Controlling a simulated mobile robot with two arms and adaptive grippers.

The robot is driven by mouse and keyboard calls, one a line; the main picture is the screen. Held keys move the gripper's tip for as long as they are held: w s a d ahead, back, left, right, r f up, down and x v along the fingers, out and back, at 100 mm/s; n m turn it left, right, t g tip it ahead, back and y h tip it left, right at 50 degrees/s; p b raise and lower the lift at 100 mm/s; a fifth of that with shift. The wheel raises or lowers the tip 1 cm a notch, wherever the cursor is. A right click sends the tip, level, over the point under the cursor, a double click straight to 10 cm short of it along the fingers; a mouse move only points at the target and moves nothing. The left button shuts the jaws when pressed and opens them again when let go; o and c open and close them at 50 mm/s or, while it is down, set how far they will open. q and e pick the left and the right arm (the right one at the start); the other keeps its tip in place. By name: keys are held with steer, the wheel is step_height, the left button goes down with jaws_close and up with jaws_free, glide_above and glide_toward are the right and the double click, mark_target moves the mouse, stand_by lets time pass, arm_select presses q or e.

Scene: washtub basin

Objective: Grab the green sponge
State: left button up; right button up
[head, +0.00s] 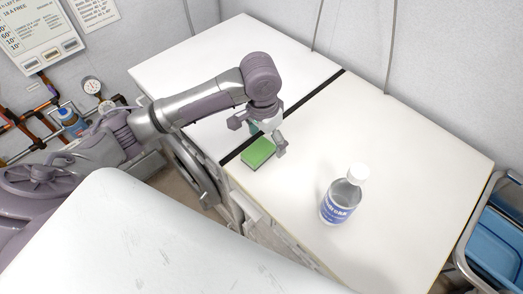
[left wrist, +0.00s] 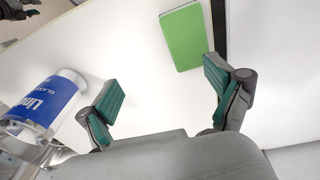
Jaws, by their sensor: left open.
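The green sponge (head: 258,152) lies flat on the white countertop, right beside the black gap between the two worktops. In the left wrist view it shows as a green rectangle (left wrist: 185,37) beyond the fingertips. My left gripper (head: 258,132) hangs over the counter just behind the sponge, with its fingers apart. In the left wrist view the left gripper (left wrist: 162,90) is open, with teal pads and nothing between them. The sponge is apart from the fingers there. My right gripper does not show clearly in the head view.
A clear bottle (head: 342,197) with a blue label and white cap stands on the counter to the right of the sponge. It also shows in the left wrist view (left wrist: 48,102). The counter (head: 400,150) is otherwise clear. A cart with blue bins (head: 500,240) is at the right edge.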

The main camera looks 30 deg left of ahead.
mark_target(257, 151)
arm_select(q)
steer(key=w+a+r+n, duration=0.1)
steer(key=a+r, duration=0.2)
steer(key=a, duration=0.1)
steer(key=shift+g+y, duration=0.3)
steer(key=shift+y, duration=0.1)
steer(key=f, duration=0.2)
steer(key=f+p, duration=0.1)
steer(key=f, duration=0.5)
steer(key=shift+w+d, duration=0.2)
steer(key=shift+d, duration=0.05)
step_height(257, 151, down, 4)
steer(key=shift+a+p, duration=0.1)
steer(key=shift+p, duration=0.85)
steer(key=shift+f, duration=0.55)
steer(key=c, duration=1)
